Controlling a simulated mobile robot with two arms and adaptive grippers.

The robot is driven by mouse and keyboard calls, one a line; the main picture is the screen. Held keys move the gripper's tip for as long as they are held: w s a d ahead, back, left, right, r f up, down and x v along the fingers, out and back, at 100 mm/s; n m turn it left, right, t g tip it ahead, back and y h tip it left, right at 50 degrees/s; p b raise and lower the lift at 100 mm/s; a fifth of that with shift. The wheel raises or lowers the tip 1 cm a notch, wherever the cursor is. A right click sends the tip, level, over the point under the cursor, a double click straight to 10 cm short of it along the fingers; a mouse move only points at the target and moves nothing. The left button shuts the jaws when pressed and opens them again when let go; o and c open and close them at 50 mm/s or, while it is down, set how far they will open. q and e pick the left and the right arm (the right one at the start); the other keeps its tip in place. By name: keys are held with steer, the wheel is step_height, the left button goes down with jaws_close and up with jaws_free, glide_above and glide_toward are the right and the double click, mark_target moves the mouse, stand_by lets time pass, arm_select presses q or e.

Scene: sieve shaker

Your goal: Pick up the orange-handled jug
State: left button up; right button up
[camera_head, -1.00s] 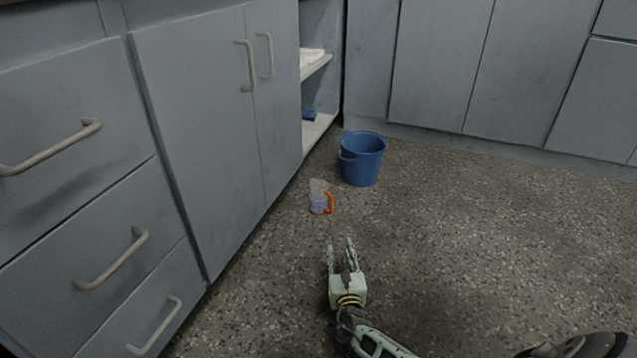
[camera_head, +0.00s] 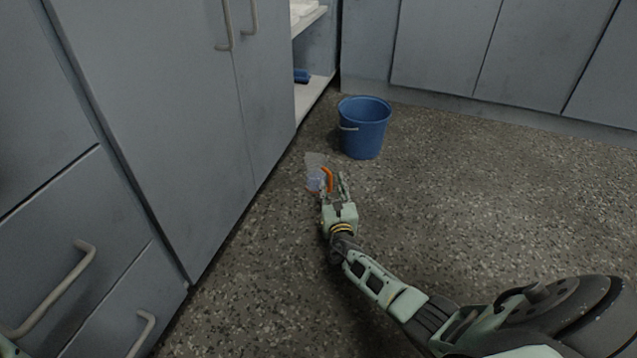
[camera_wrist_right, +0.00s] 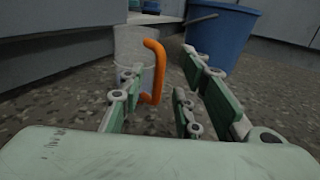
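The jug (camera_head: 315,176) is clear, with an orange handle (camera_head: 328,179), and stands on the speckled floor near the cabinet. My right gripper (camera_head: 333,186) is at the jug's handle side, its fingers pointing at the handle. In the right wrist view the jug (camera_wrist_right: 133,58) stands upright just ahead, and the orange handle (camera_wrist_right: 158,72) shows between the open fingers (camera_wrist_right: 155,95), closer to the left one. I see no grip on the handle. My left gripper is not in view.
A blue bucket (camera_head: 364,130) stands on the floor behind and right of the jug; it also shows in the right wrist view (camera_wrist_right: 222,36). Grey cabinets (camera_head: 150,110) border the left. An open shelf (camera_head: 312,100) is behind. The floor to the right is clear.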

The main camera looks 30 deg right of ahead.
steer(key=shift+b+x, duration=0.3)
steer(key=shift+x, duration=0.65)
jaws_close()
steer(key=shift+r, duration=0.1)
